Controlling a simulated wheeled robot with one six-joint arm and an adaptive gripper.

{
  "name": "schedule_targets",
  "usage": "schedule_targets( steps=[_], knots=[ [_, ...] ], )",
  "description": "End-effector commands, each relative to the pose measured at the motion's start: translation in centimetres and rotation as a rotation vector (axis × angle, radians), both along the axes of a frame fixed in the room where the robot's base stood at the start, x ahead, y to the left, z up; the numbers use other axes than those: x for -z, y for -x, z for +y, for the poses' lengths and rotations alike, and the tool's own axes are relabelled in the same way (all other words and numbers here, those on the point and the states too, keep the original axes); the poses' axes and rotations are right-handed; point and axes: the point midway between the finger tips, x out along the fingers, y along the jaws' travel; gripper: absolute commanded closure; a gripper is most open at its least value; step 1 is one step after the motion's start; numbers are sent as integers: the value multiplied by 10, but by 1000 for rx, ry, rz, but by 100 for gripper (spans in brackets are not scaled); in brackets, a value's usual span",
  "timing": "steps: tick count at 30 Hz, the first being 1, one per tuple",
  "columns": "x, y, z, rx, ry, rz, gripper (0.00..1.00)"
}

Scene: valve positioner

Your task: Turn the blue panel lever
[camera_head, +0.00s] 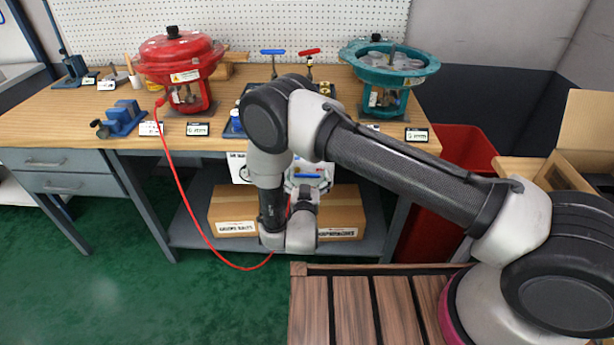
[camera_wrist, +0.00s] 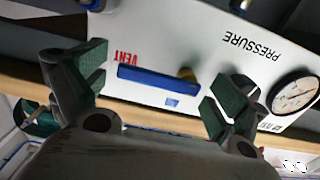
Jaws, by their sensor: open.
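The blue panel lever (camera_wrist: 158,83) is a flat blue bar on a white panel (camera_wrist: 180,45), which appears upside down in the wrist view. It lies almost lengthwise across the picture, with a brass-coloured pivot (camera_wrist: 188,74) at its right end. "VENT" is printed beside its left end. My gripper (camera_wrist: 160,88) is open, its dark green-padded fingers either side of the lever in the picture. I cannot tell whether either finger touches it. In the head view the panel (camera_head: 239,167) hangs below the bench front, mostly hidden behind my arm.
A pressure gauge (camera_wrist: 296,92) sits on the panel near the right finger. The wooden bench (camera_head: 75,108) holds a red actuator (camera_head: 180,58), a teal actuator (camera_head: 388,65) and blue and red valve handles. A red hose hangs in front. A cardboard box (camera_head: 345,207) is on the shelf below.

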Motion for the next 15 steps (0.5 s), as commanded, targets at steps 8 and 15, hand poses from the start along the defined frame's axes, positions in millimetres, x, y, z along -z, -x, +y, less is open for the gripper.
schedule_targets(
  steps=[8,15],
  knots=[
    [0,-5,0,0,0,0,3],
    [0,-5,0,0,0,0,37]
  ],
)
